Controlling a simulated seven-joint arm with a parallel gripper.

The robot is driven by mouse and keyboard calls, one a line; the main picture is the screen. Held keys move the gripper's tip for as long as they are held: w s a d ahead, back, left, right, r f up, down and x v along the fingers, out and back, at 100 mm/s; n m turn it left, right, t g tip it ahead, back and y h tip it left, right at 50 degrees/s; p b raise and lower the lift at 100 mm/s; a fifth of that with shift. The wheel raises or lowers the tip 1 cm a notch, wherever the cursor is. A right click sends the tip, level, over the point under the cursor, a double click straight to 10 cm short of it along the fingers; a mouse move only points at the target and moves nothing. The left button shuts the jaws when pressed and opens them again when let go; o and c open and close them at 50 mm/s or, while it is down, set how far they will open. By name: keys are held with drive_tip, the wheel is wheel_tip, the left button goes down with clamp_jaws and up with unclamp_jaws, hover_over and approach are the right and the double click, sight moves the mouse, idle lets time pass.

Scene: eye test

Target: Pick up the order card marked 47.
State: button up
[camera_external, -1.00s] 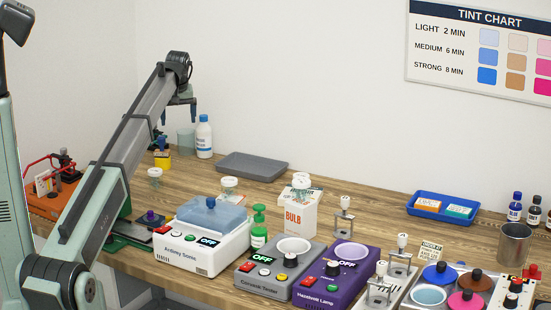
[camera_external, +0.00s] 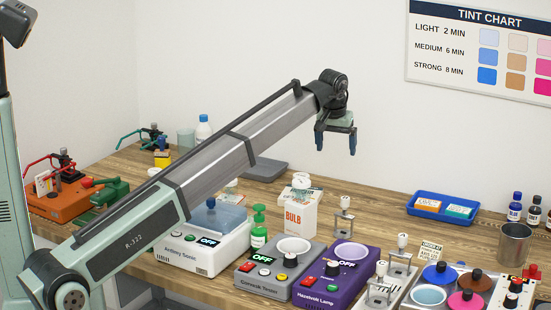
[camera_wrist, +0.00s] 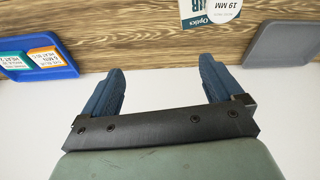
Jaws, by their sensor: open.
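A small pale card (camera_external: 431,250) with dark print stands behind the dye pots at the right of the bench in the external view. Its top line seems to read "ORDER", but its number is too small to make out. Another pale card (camera_external: 43,184) stands at the orange device at the far left; its print is not readable. My gripper (camera_external: 336,146) is open and empty, high above the bench in front of the wall, left of and well above the card at the right. In the wrist view its two blue fingers (camera_wrist: 162,75) are spread with nothing between them.
A blue tray (camera_external: 412,208) holds an orange and a teal label; it also shows in the wrist view (camera_wrist: 62,68). A white BULB box (camera_external: 298,219), a Hazelnut Lamp (camera_external: 326,290) and several metal stands (camera_external: 344,228) crowd the bench. A grey tray (camera_external: 266,170) lies behind my arm.

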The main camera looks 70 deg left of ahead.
drive_tip(key=w+d+m, duration=0.1)
drive_tip(key=w+d, duration=0.3)
drive_tip(key=d, duration=0.5)
drive_tip(key=w+d+m, duration=0.1)
drive_tip(key=w+d, duration=0.4)
drive_tip(key=d, duration=0.4)
drive_tip(key=m+g+h, duration=0.1)
drive_tip(key=g+h, duration=0.1)
hover_over(431, 248)
drive_tip(key=f, duration=0.9)
drive_tip(key=shift+s, duration=0.35)
drive_tip(key=shift+w+f, duration=0.2)
drive_tip(key=shift+f, duration=1.15)
drive_tip(key=shift+w+f, duration=0.15)
drive_tip(key=shift+f, duration=1.2)
drive_tip(key=shift+c, duration=0.2)
drive_tip(key=c, duration=1.1)
